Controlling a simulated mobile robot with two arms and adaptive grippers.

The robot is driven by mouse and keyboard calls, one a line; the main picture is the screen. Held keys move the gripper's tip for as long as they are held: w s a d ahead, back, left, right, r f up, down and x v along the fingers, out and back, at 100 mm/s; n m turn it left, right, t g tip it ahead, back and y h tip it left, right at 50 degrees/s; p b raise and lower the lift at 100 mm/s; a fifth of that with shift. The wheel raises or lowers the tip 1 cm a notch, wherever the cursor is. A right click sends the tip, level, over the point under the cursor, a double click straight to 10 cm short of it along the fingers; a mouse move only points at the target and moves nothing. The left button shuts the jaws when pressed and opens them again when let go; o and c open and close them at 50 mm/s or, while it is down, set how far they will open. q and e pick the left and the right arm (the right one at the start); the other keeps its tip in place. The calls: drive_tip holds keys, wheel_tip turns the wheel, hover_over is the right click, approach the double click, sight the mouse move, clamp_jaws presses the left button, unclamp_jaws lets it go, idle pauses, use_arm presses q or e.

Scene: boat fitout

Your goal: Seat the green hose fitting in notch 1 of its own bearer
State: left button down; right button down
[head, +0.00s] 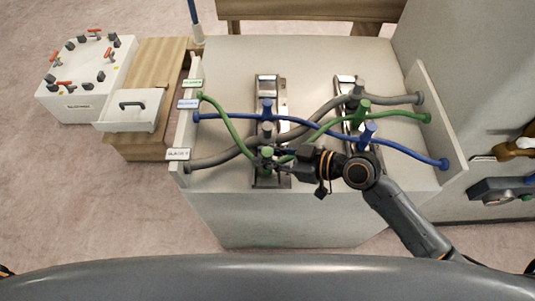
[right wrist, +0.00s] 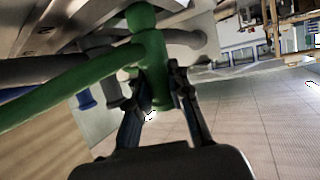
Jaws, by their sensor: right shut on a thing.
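The green hose fitting (head: 266,153) is at the near end of the left metal bearer (head: 268,182), on the green hose (head: 233,129). My right gripper (head: 282,163) is shut on it, reaching in from the right. In the right wrist view the green fitting (right wrist: 150,50) stands between the fingers (right wrist: 160,92), with its hose running off left. Whether it sits in a notch or above it cannot be told. On the same bearer are a blue fitting (head: 267,106) and a grey fitting (head: 267,129). My left gripper is out of view.
The right bearer (head: 344,79) carries another green fitting (head: 362,108), a blue fitting (head: 367,132) and a grey one (head: 357,89). The grey hose (head: 225,157) and blue hose (head: 226,118) cross the white bench (head: 225,57).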

drive_tip(key=shift+f, duration=0.3)
drive_tip(key=c, duration=1.1)
unclamp_jaws()
drive_tip(key=shift+c, duration=0.2)
drive_tip(key=v, duration=1.2)
